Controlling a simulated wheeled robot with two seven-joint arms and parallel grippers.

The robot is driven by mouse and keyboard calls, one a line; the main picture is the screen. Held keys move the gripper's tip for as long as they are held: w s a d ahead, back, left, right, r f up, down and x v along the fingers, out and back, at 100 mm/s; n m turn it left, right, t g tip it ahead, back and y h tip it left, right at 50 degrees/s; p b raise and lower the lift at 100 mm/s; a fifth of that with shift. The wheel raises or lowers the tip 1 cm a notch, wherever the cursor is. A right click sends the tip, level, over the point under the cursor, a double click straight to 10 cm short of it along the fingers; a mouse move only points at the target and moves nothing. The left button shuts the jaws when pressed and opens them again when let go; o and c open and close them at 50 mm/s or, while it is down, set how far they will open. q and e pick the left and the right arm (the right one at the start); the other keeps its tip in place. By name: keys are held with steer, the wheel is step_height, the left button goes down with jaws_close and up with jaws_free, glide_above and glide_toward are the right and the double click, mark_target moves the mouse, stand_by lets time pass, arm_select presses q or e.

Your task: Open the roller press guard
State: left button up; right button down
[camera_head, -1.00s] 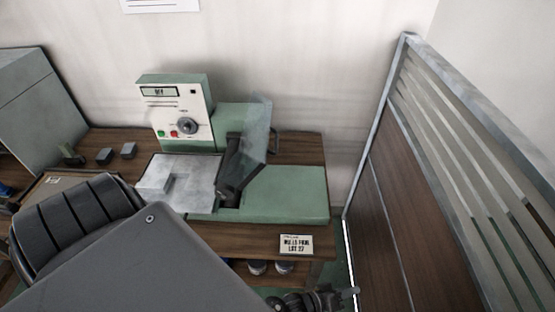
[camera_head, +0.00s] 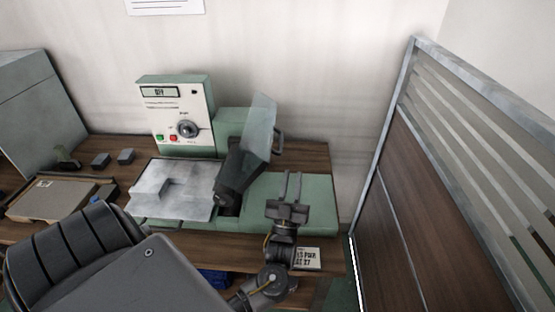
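The roller press (camera_head: 300,205) is a green machine on the wooden bench. A light metal plate (camera_head: 150,210) lies on its left side, and a dark roller part (camera_head: 232,172) stands in the middle. The guard (camera_head: 261,122) is a see-through greyish panel that stands steeply tilted above the rollers. A handle (camera_head: 280,140) sticks out on its right side. My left gripper (camera_head: 292,174) is over the green right bed, in front of and below the handle. Its two fingers point away from me with a gap between them, empty and apart from the guard. My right gripper is not in view.
A control panel (camera_head: 175,118) with a dial and buttons stands behind the press. A label card (camera_head: 307,258) is on the bench front. A tray (camera_head: 60,200) and small grey blocks (camera_head: 100,160) lie at left. A tall partition (camera_head: 440,200) stands close on the right.

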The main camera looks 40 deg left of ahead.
mark_target(280, 150)
arm_select(q)
steer(key=a+r+y+p, duration=0.1)
steer(key=a, duration=0.1)
steer(key=w+a+r+g+y, duration=0.1)
steer(key=a+r, duration=0.1)
steer(key=w+a+r+y+p, duration=0.1)
steer(key=a+r, duration=0.1)
steer(key=shift+r+g+p, duration=0.2)
steer(key=shift+g+p, duration=0.1)
steer(key=shift+w+a+r, duration=0.2)
steer(key=shift+w+r, duration=0.05)
jaws_close()
